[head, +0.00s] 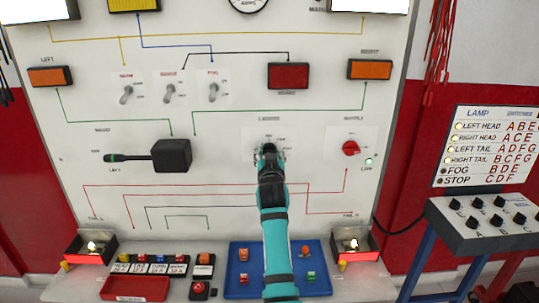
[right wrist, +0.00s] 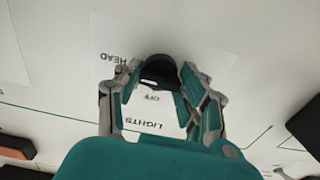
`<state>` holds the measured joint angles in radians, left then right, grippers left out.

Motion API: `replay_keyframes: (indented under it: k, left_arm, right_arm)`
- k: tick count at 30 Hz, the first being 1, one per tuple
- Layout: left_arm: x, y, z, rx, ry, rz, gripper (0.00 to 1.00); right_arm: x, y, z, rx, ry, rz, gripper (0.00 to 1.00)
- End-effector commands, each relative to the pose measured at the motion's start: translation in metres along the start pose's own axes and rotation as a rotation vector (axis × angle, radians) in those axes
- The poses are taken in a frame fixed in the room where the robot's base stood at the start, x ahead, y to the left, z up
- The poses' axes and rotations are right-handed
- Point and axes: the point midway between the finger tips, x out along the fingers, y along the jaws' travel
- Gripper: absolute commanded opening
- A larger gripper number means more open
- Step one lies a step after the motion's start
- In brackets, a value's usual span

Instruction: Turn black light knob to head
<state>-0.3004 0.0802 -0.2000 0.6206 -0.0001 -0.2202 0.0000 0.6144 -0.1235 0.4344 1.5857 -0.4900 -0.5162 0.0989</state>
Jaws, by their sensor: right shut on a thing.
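The black light knob (right wrist: 158,70) is on the white panel, on a paper label that reads LIGHTS, OFF and HEAD in the right wrist view. My right gripper (right wrist: 160,88) has its two fingers on either side of the knob and is shut on it. In the head view my right gripper (head: 268,153) reaches up to the panel and hides most of the knob. The LIGHTS label (head: 268,133) shows around the gripper. Which mark the knob points to cannot be told. My left gripper is not in view.
A red knob (head: 350,148) is to the right of my gripper. A black box with a lever (head: 171,156) is to the left. Three toggle switches (head: 170,92) are above left. A blue tray (head: 238,284) and a red tray (head: 136,290) lie on the shelf below.

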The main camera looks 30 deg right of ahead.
Motion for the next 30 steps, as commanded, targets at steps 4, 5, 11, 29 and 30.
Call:
replay_keyframes:
  k: [4, 5, 11, 29, 30]
  left_arm:
    - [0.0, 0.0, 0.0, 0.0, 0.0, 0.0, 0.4]
    - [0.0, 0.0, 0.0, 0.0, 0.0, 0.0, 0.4]
    - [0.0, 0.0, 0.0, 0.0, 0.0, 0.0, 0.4]
    - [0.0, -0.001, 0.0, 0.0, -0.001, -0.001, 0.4]
    - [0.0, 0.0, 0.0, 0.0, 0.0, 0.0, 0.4]
  right_arm:
    - [0.0, -0.001, 0.003, 0.003, -0.007, -0.001, 0.08]
    - [0.0, -0.001, 0.003, 0.003, -0.007, -0.001, 0.08]
    - [0.0, -0.001, 0.002, 0.002, -0.005, -0.001, 0.57]
    - [0.0, -0.001, -0.038, 0.002, 0.004, 0.0, 0.64]
    - [0.0, -0.001, -0.047, 0.002, 0.004, 0.0, 0.64]
